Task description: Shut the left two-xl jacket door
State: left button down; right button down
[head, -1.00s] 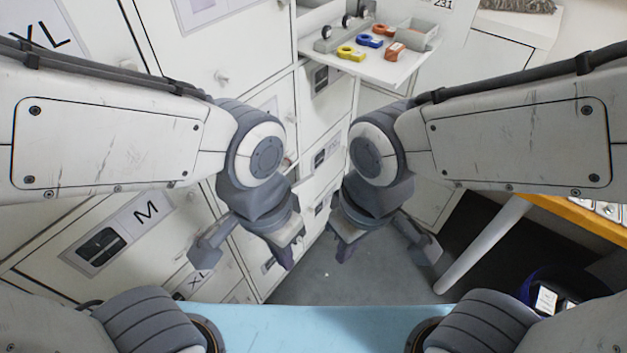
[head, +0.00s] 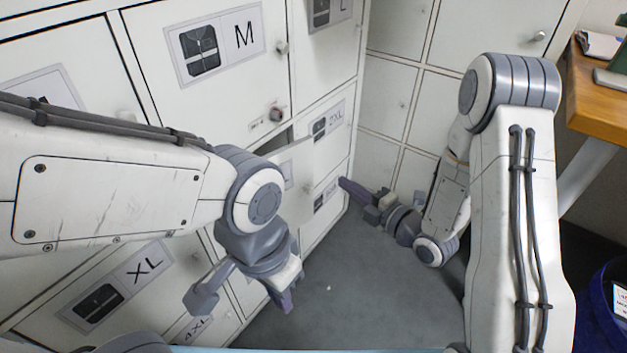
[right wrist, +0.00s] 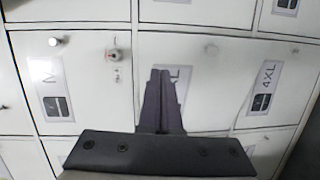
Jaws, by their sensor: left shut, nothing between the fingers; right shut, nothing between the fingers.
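A white locker door (head: 296,160) stands ajar in the head view, with a dark gap above its top edge. Its label is partly hidden by my left arm and unreadable there. In the right wrist view, a door (right wrist: 205,85) shows a label ending in XL, partly covered by my fingers, and a knob. A 2XL label (head: 327,123) shows beside the ajar door in the head view. My right gripper (head: 347,186) is shut and empty, pointing left toward the lockers; contact cannot be told. My left gripper (head: 284,298) is shut and empty, low in front of the lockers.
An M door (head: 215,75) with a reddish lock (head: 277,112) is above. XL (head: 105,285) and 4XL labels are at lower left. More white lockers (head: 390,90) stand at the back. A wooden table (head: 598,90) and blue bin (head: 605,305) are right. Grey floor (head: 350,300) is clear.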

pick_arm(q)
notch_tip(320, 180, down, 2)
jog(key=shift+f+b, duration=0.15)
jog(key=shift+b, duration=0.5)
pick_arm(e)
jog(key=t, duration=0.1)
send_near(306, 153)
jog(key=x, duration=0.6)
jog(key=shift+w+a, duration=0.2)
jog(key=shift+w, duration=0.15)
